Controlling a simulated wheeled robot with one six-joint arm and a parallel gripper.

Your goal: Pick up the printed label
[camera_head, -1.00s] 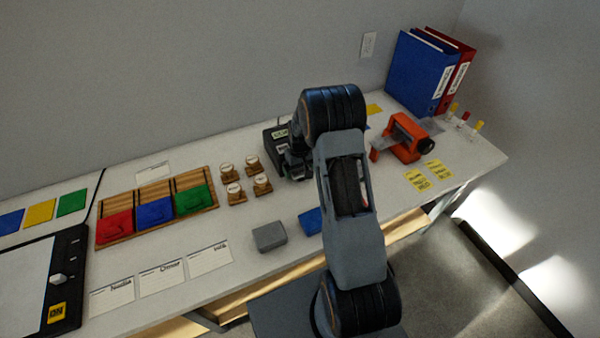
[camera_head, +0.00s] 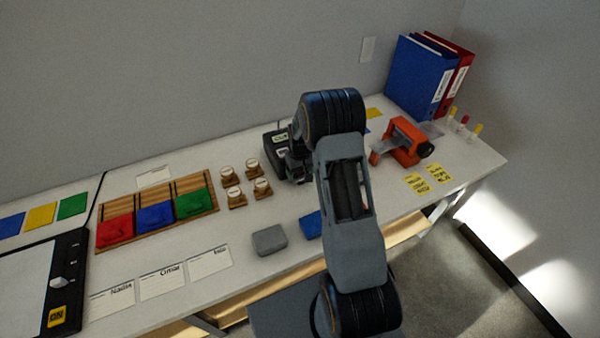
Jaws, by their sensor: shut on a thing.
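The black label printer (camera_head: 272,143) stands at the back of the table, left of my arm and partly hidden by it. A pale greenish tag shows on its top. My gripper (camera_head: 293,165) is at the printer's front right side, pointing down, and is mostly hidden by my own arm. It is shut on a small pale piece, the printed label (camera_head: 282,152), of which only a bit shows. Whether the label is clear of the printer cannot be told.
Several small wooden stands (camera_head: 237,198) with white tops are left of the gripper. A wooden tray (camera_head: 160,219) holds red, blue and green pieces. A grey block (camera_head: 269,240) and blue block (camera_head: 311,225) lie in front. An orange device (camera_head: 402,142) stands right.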

